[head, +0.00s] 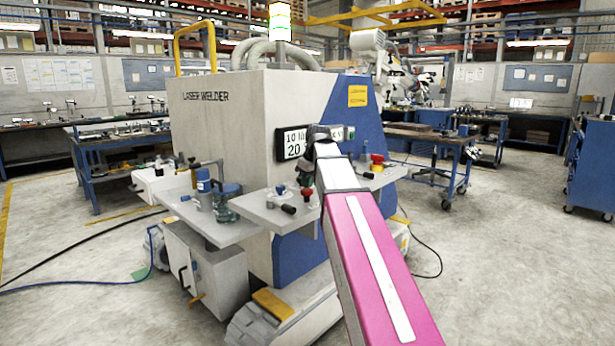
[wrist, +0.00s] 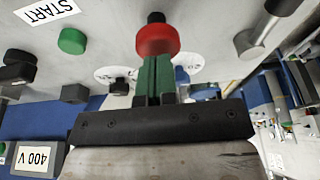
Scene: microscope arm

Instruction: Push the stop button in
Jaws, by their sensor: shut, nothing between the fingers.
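The stop button appears as a round red knob (wrist: 157,40) with a black part behind it, at the top middle of the wrist view. My gripper (wrist: 157,62) has green fingers pressed together with nothing between them. Their tips lie right in front of the knob's lower edge in the picture. I cannot tell whether they touch it. In the head view my gripper (head: 306,177) points down over the welder's shelf, close to a small red knob (head: 307,193). My arm hides part of the shelf there.
A green button (wrist: 72,41) sits by a START label (wrist: 47,11). Black knobs (wrist: 20,68) and a 400 V box (wrist: 38,158) are at left. A grey metal knob (wrist: 250,44) is at right. Another red knob on a yellow base (head: 377,160) stands right of my arm.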

